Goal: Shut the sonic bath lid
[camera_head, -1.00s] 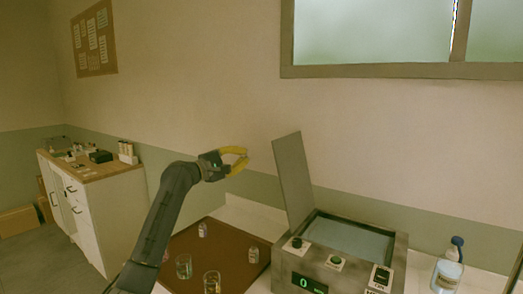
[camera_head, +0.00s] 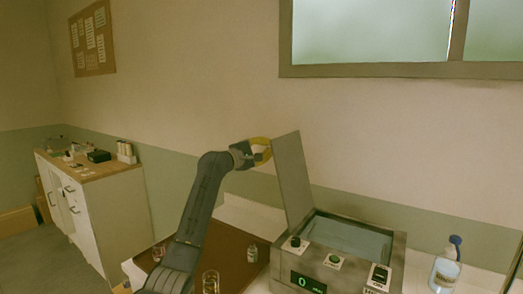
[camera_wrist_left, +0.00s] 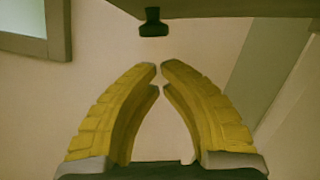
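My right gripper is not in view.
A brown tray (camera_head: 228,240) with several small bottles and glasses lies left of the bath, partly behind my left arm. A wash bottle (camera_head: 446,268) stands right of the bath. A side cabinet (camera_head: 105,210) is far left. The air above the basin is clear.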

